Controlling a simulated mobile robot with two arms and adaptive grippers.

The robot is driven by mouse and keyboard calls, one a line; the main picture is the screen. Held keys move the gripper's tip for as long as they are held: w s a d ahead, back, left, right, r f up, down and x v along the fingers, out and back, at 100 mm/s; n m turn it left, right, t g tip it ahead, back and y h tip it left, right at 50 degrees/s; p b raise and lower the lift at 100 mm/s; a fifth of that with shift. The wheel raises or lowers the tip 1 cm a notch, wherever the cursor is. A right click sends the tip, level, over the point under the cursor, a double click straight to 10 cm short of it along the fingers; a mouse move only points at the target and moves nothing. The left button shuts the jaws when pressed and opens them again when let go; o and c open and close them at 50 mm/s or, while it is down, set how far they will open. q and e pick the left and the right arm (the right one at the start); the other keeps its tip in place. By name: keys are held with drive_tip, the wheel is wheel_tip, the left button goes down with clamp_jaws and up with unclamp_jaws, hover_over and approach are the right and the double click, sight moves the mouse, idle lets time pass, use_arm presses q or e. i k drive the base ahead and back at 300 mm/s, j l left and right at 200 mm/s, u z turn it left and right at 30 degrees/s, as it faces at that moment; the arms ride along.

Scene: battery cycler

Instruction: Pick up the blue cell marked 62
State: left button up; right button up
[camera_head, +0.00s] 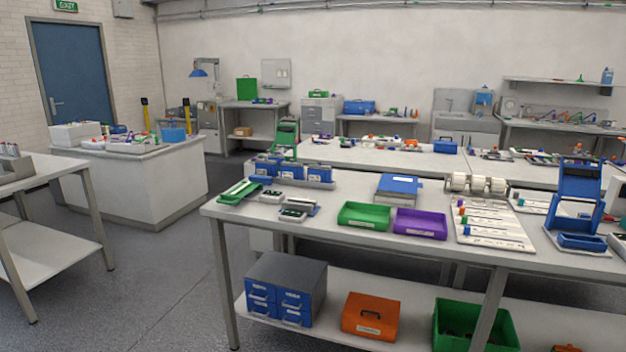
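No number 62 can be read on anything from here, so I cannot tell which item is the cell marked 62. Blue items with white labels (319,174) stand in a grey rack on the near table (330,240), towards its left end. Small blue cylinders also show on a white board (495,235) at the right of that table; their markings are too small to read. Neither of my grippers is in view.
A green tray (364,216) and a purple tray (420,224) sit at the table's front edge. A blue open case (575,190) stands at the right. The lower shelf holds a blue drawer unit (280,290) and an orange box (371,316). Open floor (150,270) lies left.

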sight(287, 172)
drive_tip(key=i+j+u, duration=0.1)
drive_tip(key=i, duration=0.4)
drive_tip(key=i+j+u, duration=0.1)
drive_tip(key=i+j, duration=0.15)
drive_tip(key=i, duration=0.25)
